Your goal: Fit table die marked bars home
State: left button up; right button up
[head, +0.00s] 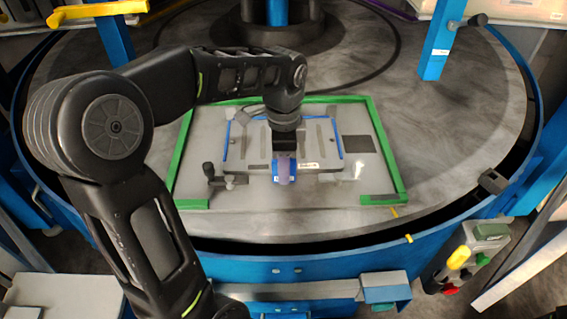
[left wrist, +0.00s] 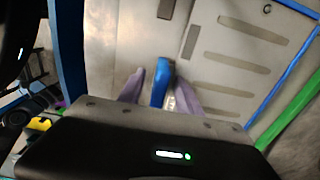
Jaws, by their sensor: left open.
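The table die is a light grey plate (head: 308,148) with dark bar-shaped slots and a small white label near its front edge. It lies inside the green frame (head: 386,165), between blue side strips, and also shows in the left wrist view (left wrist: 225,70). My left gripper (head: 285,172) points down at the die's front edge. In the left wrist view its purple fingers (left wrist: 160,92) are apart, one on each side of a blue grip (left wrist: 160,80). Contact between fingers and grip cannot be told. My arm hides part of the die's back. My right gripper is not in view.
The green frame sits on a large round grey turntable (head: 455,140) with a blue rim. A dark knob (head: 208,170) stands at the frame's front left. A dark square patch (head: 358,144) lies right of the die. A button box (head: 468,258) is at the lower right.

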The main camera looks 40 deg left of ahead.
pick_arm(q)
jog(key=shift+s+f, duration=0.1)
jog(key=shift+r+b, duration=0.35)
jog(key=shift+r, duration=3.65)
jog(key=shift+f, duration=0.1)
